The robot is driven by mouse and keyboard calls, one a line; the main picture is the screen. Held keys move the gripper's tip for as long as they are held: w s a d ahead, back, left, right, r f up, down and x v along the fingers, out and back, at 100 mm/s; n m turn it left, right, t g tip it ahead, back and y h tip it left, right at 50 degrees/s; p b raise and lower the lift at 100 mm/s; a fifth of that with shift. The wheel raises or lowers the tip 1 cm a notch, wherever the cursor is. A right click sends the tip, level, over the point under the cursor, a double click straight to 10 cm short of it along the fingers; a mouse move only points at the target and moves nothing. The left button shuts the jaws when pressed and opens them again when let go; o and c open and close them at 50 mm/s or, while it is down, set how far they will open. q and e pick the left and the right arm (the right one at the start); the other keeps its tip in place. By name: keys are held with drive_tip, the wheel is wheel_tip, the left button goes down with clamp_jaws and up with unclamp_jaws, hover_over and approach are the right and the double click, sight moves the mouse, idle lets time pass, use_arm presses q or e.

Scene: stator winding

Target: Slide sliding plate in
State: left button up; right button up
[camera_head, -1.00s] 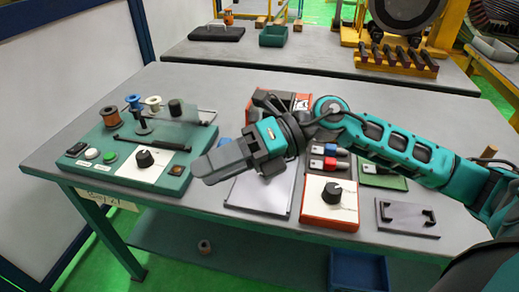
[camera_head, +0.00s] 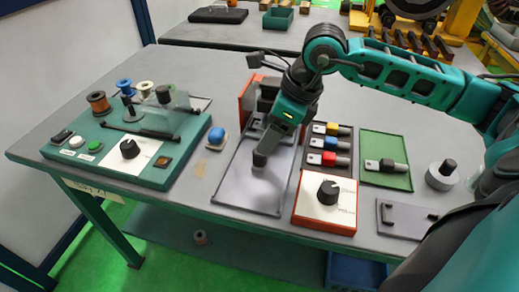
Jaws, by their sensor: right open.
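The sliding plate, by its look the flat grey plate (camera_head: 243,186), lies on the table at the centre. It extends toward the front edge from a red and dark unit (camera_head: 250,97) behind it. My right gripper (camera_head: 267,152) reaches down over the plate's middle, pointing at the front. It is open. A dark round knob-like piece (camera_head: 260,159) shows at its fingertips; I cannot tell whether they touch it. The gripper and wrist hide part of the plate and unit. My left gripper is not in view.
A green winding panel (camera_head: 110,170) with spools and buttons stands at left, a blue knob (camera_head: 216,137) beside it. At right are a white-topped dial box (camera_head: 326,205), coloured switches (camera_head: 329,143), a green tray (camera_head: 390,178) and a grey bracket plate (camera_head: 403,222).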

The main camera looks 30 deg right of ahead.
drive_tip(key=x, duration=0.6)
drive_tip(key=shift+w+a+f, duration=0.1)
drive_tip(key=shift+f, duration=0.05)
clamp_jaws()
idle(0.4)
